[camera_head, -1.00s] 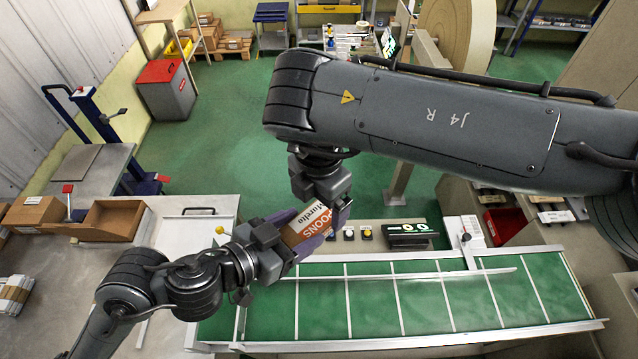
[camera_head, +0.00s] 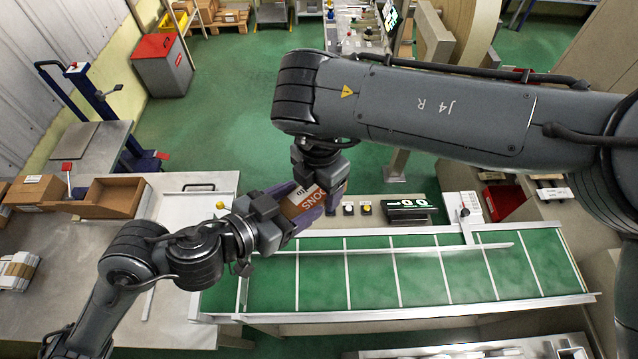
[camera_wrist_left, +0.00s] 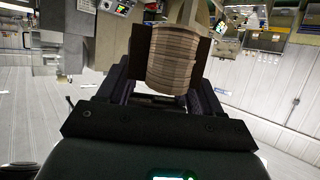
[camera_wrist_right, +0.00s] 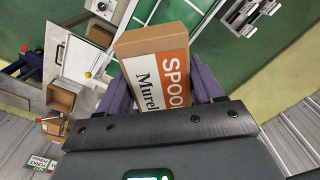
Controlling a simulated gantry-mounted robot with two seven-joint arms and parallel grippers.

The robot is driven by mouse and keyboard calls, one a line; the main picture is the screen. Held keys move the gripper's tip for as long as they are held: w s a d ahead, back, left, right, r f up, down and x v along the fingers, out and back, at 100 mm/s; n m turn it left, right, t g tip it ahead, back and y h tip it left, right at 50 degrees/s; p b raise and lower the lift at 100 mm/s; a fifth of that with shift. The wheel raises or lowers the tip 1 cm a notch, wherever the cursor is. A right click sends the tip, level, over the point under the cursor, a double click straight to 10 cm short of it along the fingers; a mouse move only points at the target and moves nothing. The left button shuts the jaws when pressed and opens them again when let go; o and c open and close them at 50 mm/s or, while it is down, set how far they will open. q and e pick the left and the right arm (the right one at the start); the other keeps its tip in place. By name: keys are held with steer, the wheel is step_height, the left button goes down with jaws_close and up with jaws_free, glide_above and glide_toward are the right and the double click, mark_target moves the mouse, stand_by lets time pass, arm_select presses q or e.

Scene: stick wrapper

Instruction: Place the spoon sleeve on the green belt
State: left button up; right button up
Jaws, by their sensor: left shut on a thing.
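The spoon sleeve (camera_head: 308,204), a brown, white and orange box marked SPOONS, is held above the far left side of the green belt (camera_head: 420,277). My left gripper (camera_head: 288,212) is shut on it from the left. In the left wrist view the sleeve's end shows a brown layered stack (camera_wrist_left: 176,62) between dark fingers. My right gripper (camera_head: 328,194) reaches down from above, its purple fingers at the sleeve's other end. In the right wrist view the printed sleeve (camera_wrist_right: 155,75) lies between those fingers; whether they press on it is unclear.
The belt is bare, with white cross lines and a thin rail (camera_head: 400,252) along it. Buttons (camera_head: 348,208) and a display panel (camera_head: 408,212) stand behind it. An open cardboard box (camera_head: 112,198) sits on the table at left.

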arm_select(q)
steer(key=shift+s+d, duration=0.1)
steer(key=shift+d, duration=0.05)
arm_select(e)
steer(key=shift+a, duration=0.15)
steer(key=shift+c, duration=1.1)
arm_select(q)
steer(key=o, duration=1.1)
arm_select(e)
steer(key=shift+c, duration=0.3)
